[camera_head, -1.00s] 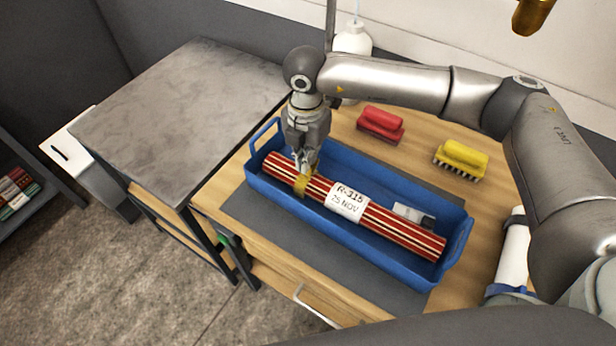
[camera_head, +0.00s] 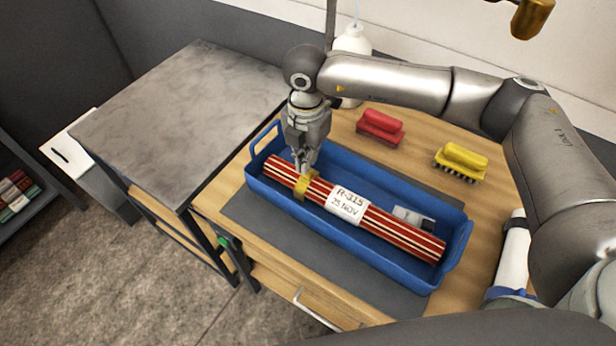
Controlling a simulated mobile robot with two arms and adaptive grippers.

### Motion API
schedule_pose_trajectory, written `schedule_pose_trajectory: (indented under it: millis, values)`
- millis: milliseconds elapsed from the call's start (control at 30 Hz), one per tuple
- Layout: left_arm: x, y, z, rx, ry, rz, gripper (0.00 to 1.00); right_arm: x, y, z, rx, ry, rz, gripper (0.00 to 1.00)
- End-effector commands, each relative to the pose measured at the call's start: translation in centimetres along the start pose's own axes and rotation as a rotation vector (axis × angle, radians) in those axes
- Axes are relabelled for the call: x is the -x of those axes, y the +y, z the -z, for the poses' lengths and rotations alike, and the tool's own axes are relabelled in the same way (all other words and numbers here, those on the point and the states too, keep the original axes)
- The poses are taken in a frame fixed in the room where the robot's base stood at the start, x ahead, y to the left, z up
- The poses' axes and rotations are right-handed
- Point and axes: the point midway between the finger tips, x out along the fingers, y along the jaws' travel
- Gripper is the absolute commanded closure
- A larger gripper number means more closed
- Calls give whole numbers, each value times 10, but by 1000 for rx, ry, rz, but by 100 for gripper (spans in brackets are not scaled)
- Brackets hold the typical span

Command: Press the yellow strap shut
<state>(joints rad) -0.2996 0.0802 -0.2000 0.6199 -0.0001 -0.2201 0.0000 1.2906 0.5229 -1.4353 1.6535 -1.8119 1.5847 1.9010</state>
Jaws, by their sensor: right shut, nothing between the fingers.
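The yellow strap (camera_head: 301,190) goes around a rolled red-and-cream striped rug (camera_head: 395,229) near its left end. The rug lies in a blue tray (camera_head: 456,243) and carries a white label (camera_head: 347,203) reading R-315, 25 NOV. My right gripper (camera_head: 304,168) points down just above the strap, shut and empty, with its fingertips close to the strap's top. I cannot tell whether the tips touch it, or whether the strap is fastened. My left gripper is not in view.
A red brush (camera_head: 380,126) and a yellow brush (camera_head: 461,160) stand on the wooden table behind the tray. A white bottle (camera_head: 352,42) stands at the back. A grey-topped cabinet (camera_head: 180,115) is at the left. A white roll (camera_head: 512,250) is at the right.

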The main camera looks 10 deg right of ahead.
Motion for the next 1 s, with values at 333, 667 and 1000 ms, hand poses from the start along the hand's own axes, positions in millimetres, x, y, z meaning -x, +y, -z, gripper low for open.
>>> schedule_pose_trajectory:
  millis: [333, 667, 1000]
  values:
    - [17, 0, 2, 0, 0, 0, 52, 31, 0, 0, -1, -1, -1, 100]
    - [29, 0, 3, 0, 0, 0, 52, 58, 0, 0, -1, -1, -2, 100]
    - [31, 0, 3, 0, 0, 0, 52, 64, 0, 0, -1, 0, -1, 100]
